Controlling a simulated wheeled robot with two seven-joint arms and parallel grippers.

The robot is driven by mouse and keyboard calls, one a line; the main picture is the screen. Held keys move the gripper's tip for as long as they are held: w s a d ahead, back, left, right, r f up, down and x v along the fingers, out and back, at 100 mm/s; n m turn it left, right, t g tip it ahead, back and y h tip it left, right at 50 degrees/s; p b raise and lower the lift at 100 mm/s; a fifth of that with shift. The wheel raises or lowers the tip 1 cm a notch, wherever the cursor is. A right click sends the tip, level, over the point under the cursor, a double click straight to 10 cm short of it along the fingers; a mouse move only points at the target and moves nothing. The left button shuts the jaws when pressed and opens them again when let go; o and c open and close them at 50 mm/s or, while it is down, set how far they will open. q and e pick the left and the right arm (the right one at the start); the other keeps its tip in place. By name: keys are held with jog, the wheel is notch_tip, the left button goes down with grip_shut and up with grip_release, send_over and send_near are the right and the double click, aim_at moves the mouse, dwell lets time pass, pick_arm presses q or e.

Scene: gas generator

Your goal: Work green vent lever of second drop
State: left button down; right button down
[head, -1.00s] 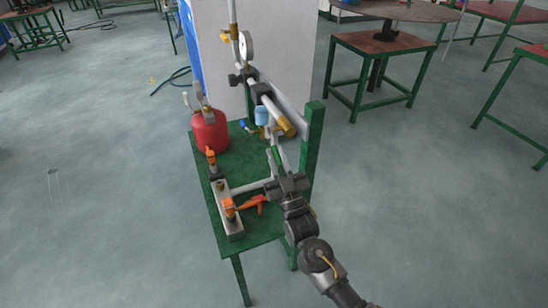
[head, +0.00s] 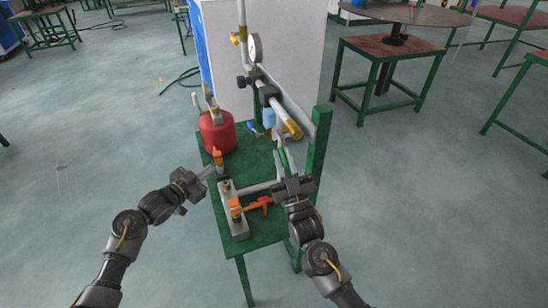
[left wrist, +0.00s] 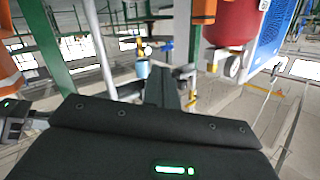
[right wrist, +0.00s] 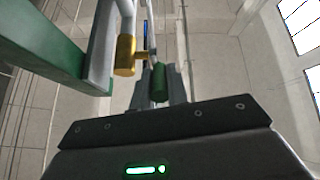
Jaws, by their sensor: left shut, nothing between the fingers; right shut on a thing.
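The green vent lever (head: 283,158) shows in the head view, below the inclined pipe and just left of the green post. In the right wrist view its green grip (right wrist: 159,82) sits between the fingers. My right gripper (head: 282,168) is shut on it and partly hides it. My left gripper (head: 209,172) is shut and empty, left of the bench by the orange-handled valve (head: 218,157). In the left wrist view its fingers (left wrist: 162,85) are together, with nothing between them.
The green bench (head: 238,245) carries a red gas tank (head: 217,134), a metal block with an orange handle (head: 234,208) and a gauge (head: 255,48) on piping. A green post (head: 320,150) stands right of my right gripper. Floor left of the bench is clear.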

pick_arm(q)
jog(key=s+d+r+m+g+h, duration=0.1)
jog(key=s+d+r+m+h, duration=0.15)
jog(key=r, duration=0.45)
jog(key=s+d+r+m+g+h, duration=0.1)
jog(key=s+d+r+m+h, duration=0.15)
jog(key=r, duration=0.45)
pick_arm(e)
jog(key=shift+f, duration=0.25)
pick_arm(q)
jog(key=s+d+r+m+g+h, duration=0.1)
jog(key=s+d+r+m+g, duration=0.15)
jog(key=s, duration=0.25)
jog(key=s+d+r+m+g+h, duration=0.1)
jog(key=s+d+r+m+g, duration=0.1)
jog(key=s+d+m, duration=0.25)
jog(key=w+d+f+n, duration=0.1)
jog(key=w+d+f, duration=0.3)
jog(key=d, duration=0.5)
jog(key=shift+w+f+g, duration=0.25)
jog(key=shift+w+g, duration=0.1)
jog(key=shift+w, duration=0.05)
